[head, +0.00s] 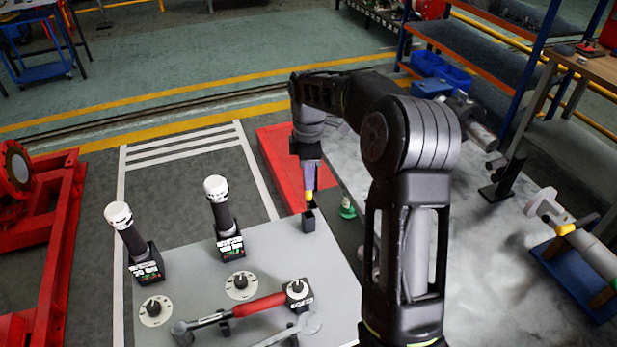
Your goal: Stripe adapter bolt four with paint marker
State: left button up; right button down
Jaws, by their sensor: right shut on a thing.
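My right arm reaches across the middle of the view, and its gripper (309,178) points down over the grey table's far right corner. It is shut on a slim marker (309,196) with a yellow part showing below the fingers. The marker is upright, with its lower end at a small black holder (309,221); I cannot tell whether it is inside or just above. A round flange (16,166) on a red frame is cut off at the left edge. Adapter bolt four cannot be made out. My left gripper is not in view.
The grey table (200,275) carries two white-capped tools (222,215) (127,230) in black stands, round discs (240,286) and a red-handled torque wrench (255,306). A red base (285,165) and a mottled bench (480,270) lie close to my right arm.

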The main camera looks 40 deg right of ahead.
jog(key=c, duration=1.9)
grip_release()
jog(key=shift+c, duration=0.2)
grip_shut()
jog(key=shift+r+p, duration=0.7)
jog(key=shift+r, duration=0.1)
jog(key=shift+a+f, duration=0.1)
